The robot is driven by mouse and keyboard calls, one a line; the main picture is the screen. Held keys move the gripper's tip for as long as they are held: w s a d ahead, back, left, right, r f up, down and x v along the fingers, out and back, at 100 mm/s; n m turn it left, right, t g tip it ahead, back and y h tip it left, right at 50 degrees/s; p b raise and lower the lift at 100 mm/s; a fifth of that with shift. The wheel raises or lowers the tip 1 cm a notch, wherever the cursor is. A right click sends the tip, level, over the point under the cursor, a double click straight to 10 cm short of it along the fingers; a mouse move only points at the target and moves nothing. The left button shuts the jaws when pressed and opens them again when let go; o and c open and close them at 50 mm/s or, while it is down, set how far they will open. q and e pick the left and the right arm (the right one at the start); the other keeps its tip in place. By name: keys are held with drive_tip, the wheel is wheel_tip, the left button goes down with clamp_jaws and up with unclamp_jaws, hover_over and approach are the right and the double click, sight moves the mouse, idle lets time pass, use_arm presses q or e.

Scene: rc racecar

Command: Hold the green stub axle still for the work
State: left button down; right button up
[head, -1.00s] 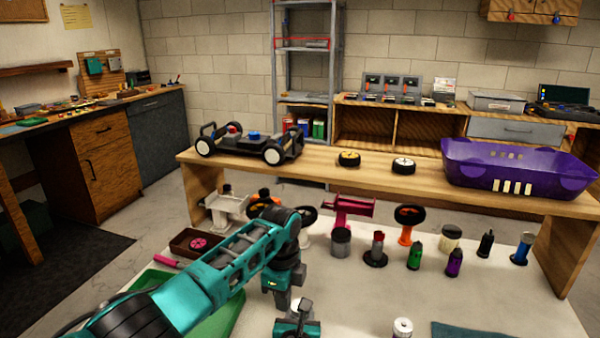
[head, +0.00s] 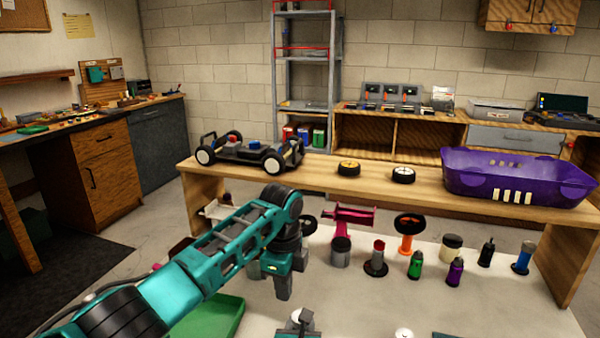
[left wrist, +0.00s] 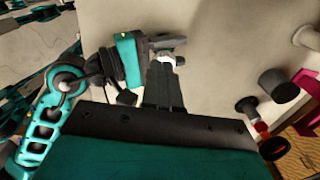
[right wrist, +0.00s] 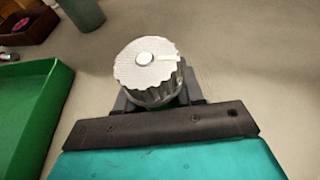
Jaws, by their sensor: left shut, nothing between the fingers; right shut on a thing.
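My left gripper (head: 283,289) points down over the worktable, its fingers shut and empty. They show closed together in the left wrist view (left wrist: 163,86). My right gripper (head: 296,331) is low at the bottom edge of the head view, just in front of the left one. It is shut on a round silver knob with a ridged rim and a pale centre (right wrist: 147,72), seen from above in the right wrist view. Most of what lies under this knob is hidden.
A green tray (head: 212,322) lies left of the grippers. Small bottles, including a green one (head: 415,266), and several stands fill the table's back half. A raised wooden shelf (head: 330,181) behind carries a car chassis (head: 247,153) and purple bin (head: 515,180). The table right of the grippers is mostly clear.

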use_arm(q)
wheel_tip(320, 180, down, 7)
idle(0.6)
drive_tip(key=shift+d+r, duration=0.1)
drive_tip(key=shift+d, duration=0.35)
idle(0.4)
drive_tip(key=shift+a, duration=0.15)
drive_tip(key=shift+a+r, duration=0.2)
drive_tip(key=shift+r, duration=1.3)
drive_tip(key=shift+a+r, duration=0.2)
drive_tip(key=shift+r, duration=1.25)
